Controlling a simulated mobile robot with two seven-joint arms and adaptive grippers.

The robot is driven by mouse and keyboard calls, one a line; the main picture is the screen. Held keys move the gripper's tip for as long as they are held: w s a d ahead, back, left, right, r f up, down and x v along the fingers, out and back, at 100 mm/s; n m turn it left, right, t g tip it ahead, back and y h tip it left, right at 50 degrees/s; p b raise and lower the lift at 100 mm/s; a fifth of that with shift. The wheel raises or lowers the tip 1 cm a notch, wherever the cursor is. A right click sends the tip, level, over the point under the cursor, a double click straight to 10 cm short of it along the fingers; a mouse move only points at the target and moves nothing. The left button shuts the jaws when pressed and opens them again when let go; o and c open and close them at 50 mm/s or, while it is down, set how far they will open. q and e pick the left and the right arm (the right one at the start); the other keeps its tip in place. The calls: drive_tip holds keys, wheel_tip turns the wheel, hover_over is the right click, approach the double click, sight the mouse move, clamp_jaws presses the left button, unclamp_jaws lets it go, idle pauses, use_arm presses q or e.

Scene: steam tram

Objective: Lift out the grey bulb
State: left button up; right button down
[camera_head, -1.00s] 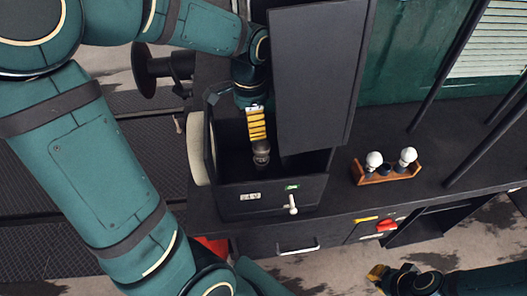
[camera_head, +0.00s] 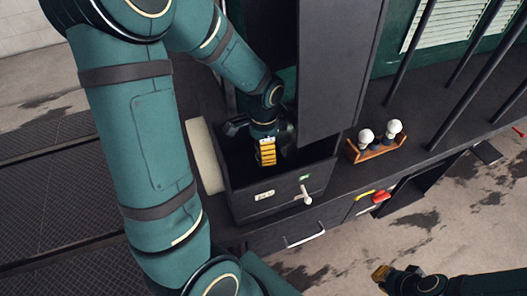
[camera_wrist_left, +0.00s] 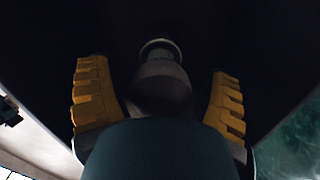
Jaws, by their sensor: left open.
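The grey bulb (camera_wrist_left: 162,82) shows in the left wrist view, between the two yellow-padded fingers of my left gripper (camera_wrist_left: 160,100). The fingers are open, with dark gaps on both sides of the bulb. In the head view my left gripper (camera_head: 267,152) reaches down into a dark open box (camera_head: 275,193); the bulb is hidden there. My right gripper (camera_head: 381,273) is at the lower right, well away from the box, and its jaw state is unclear.
A tall dark panel (camera_head: 335,70) stands at the box's right. A wooden rack (camera_head: 375,152) with two white bulbs (camera_head: 366,136) sits on the dark counter to the right. A pale lever (camera_head: 306,196) sticks out from the box front. Dark posts (camera_head: 470,85) stand farther right.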

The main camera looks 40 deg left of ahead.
use_arm(q)
drive_tip(key=shift+f, duration=0.85)
clamp_jaws()
drive_tip(key=shift+r, duration=0.15)
wheel_tip(320, 180, up, 18)
drive_tip(key=p, duration=0.2)
